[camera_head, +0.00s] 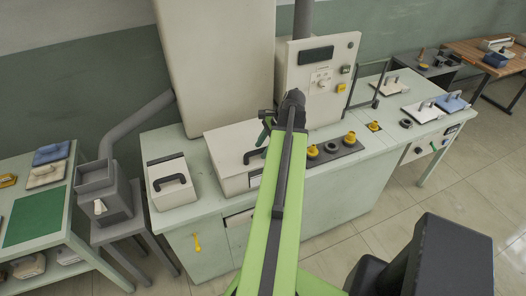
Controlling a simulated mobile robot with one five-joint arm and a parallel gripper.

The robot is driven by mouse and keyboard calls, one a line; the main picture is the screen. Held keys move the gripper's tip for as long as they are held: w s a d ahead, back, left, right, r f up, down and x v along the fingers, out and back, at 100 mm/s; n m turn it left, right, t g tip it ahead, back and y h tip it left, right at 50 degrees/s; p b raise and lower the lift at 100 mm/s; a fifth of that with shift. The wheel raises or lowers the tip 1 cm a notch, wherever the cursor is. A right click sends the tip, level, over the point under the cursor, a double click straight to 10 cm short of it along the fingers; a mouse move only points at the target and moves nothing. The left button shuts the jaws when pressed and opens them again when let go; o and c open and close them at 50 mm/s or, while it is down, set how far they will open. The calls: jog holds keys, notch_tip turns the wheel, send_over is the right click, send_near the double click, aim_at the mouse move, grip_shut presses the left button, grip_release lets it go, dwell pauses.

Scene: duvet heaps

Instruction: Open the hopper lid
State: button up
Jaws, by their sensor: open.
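Two off-white boxes with black bar handles stand on the pale green bench. I cannot tell for sure which one is the hopper. The larger box (222,143) is in the middle, its lid closed and its handle (254,155) near the front right. The smaller box (162,171) is to its left, also closed, with a curved handle (172,180). My green arm reaches up the middle of the view and hides part of the larger box's right side. My gripper (266,126) is open at the arm's far end, by the larger box's right side, holding nothing visible.
A grey bin (97,178) with a chute is at left, beside a table with a green mat (37,215). Tiled floor at right is free.

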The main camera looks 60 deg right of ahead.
jog(key=shift+c, duration=0.3)
grip_shut()
dwell(1.1)
